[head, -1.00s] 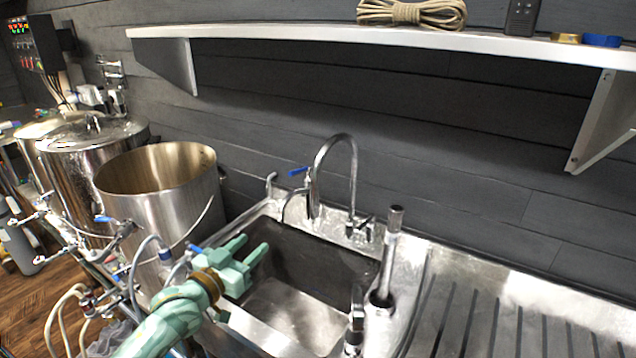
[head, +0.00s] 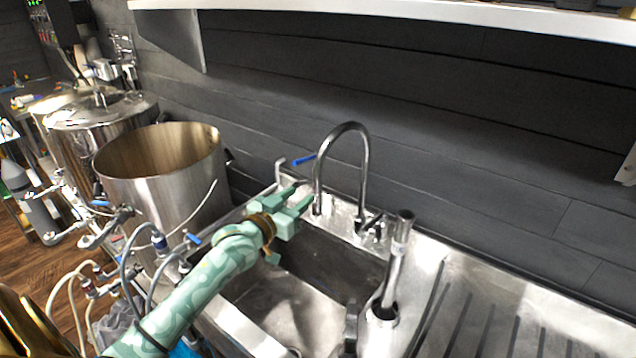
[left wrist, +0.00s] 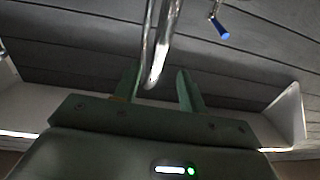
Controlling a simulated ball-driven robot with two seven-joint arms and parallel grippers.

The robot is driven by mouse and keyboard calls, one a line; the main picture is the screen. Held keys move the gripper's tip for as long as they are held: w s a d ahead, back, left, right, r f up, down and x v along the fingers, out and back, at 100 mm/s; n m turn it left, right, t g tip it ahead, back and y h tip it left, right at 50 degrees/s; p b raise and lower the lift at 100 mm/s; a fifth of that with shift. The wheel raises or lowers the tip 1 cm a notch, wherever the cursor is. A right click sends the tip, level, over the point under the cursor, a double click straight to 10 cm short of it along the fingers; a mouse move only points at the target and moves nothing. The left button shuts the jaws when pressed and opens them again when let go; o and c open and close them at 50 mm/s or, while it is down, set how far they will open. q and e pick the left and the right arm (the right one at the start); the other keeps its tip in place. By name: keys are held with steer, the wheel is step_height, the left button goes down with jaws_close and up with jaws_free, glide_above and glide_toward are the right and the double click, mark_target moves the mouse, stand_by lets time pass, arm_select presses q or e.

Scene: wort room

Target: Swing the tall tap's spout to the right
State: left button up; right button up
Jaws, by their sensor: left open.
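The tall tap (head: 366,165) is a chrome gooseneck at the sink's back edge. Its spout (head: 317,178) arches to the left and points down over the back left of the basin. My left gripper (head: 303,194), with green fingers, is open beside the spout's lower end in the head view. In the left wrist view the spout's end (left wrist: 153,75) shows between the two open fingers (left wrist: 160,88), nearer the left one. I cannot tell if they touch. My right gripper is not in view.
The steel sink (head: 290,310) lies under my left arm. A small blue-handled tap (head: 303,160) is behind my fingers; its handle also shows in the left wrist view (left wrist: 219,28). An upright metal pipe (head: 396,262) stands right of the basin. An open steel pot (head: 165,190) is left.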

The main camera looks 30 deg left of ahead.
mark_target(314, 184)
arm_select(q)
steer(key=w+b, duration=0.1)
steer(key=w, duration=0.7)
steer(key=shift+w+d, duration=0.15)
steer(key=shift+w, duration=0.2)
jaws_close()
